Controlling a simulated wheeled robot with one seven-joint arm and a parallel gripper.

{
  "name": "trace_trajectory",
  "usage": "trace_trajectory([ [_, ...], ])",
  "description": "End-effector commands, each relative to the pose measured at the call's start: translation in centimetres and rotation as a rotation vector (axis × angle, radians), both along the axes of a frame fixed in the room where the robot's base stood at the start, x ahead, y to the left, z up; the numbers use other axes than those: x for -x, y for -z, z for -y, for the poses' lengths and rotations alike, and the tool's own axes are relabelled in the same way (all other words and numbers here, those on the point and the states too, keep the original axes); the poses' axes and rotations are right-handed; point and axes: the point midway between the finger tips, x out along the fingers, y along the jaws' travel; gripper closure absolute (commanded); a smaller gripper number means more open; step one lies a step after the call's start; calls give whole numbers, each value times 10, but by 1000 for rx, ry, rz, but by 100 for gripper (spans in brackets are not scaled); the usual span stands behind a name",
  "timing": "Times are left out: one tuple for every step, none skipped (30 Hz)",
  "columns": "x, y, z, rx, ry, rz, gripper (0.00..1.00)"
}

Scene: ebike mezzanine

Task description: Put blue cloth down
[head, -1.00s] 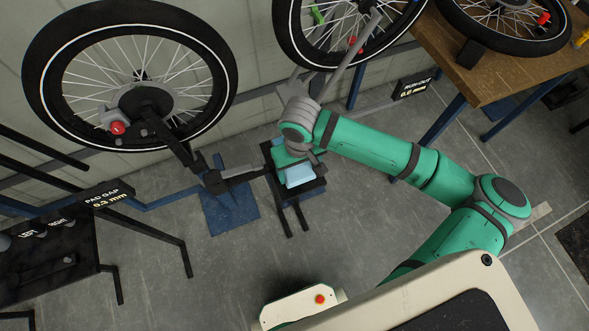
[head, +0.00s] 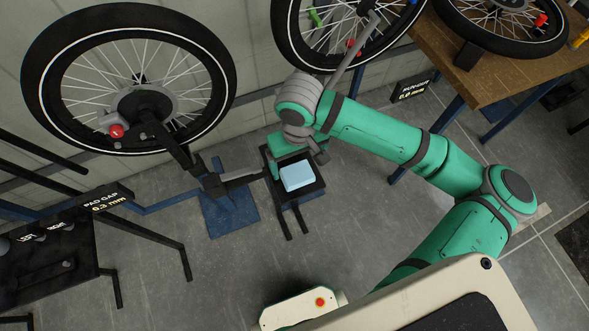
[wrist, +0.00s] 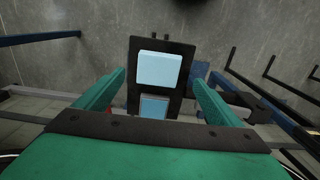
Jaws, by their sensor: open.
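The pale blue cloth (head: 297,176), a folded pad, lies on a small black tray (head: 312,190); it also shows in the wrist view (wrist: 159,69). My gripper (head: 291,153) is beside the cloth toward the wall, partly hiding the tray's far end. In the wrist view, the fingers of my gripper (wrist: 158,77) are spread apart with nothing between them, and the cloth appears beyond and apart from them. A second, darker blue piece (wrist: 154,106) lies on the tray nearer my gripper; the head view mostly hides it.
A bicycle wheel (head: 200,60) hangs on a stand with a blue foot (head: 229,210) left of the tray. Another wheel (head: 292,50) is above my arm. A wooden bench (head: 480,84) stands at upper right. The floor in front of the tray is clear.

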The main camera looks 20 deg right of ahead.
Motion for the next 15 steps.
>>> trace_trajectory([
  [-1,-10,0,0,-1,2,12],
  [-1,-16,0,1,0,3,12],
  [0,-23,0,1,0,1,12],
  [0,-27,0,2,0,2,12],
  [-1,-32,0,1,1,2,12],
  [-1,-37,0,0,1,1,12],
  [-1,-40,0,1,1,1,12],
  [-1,-43,0,1,1,1,12],
  [0,-46,0,0,0,0,12],
  [0,-48,0,0,0,0,12],
  [0,-50,0,0,0,0,12],
  [0,-51,0,0,1,0,12],
  [0,-52,0,0,1,0,12],
  [0,-53,0,0,1,0,12],
  [0,-53,0,0,1,0,12],
])
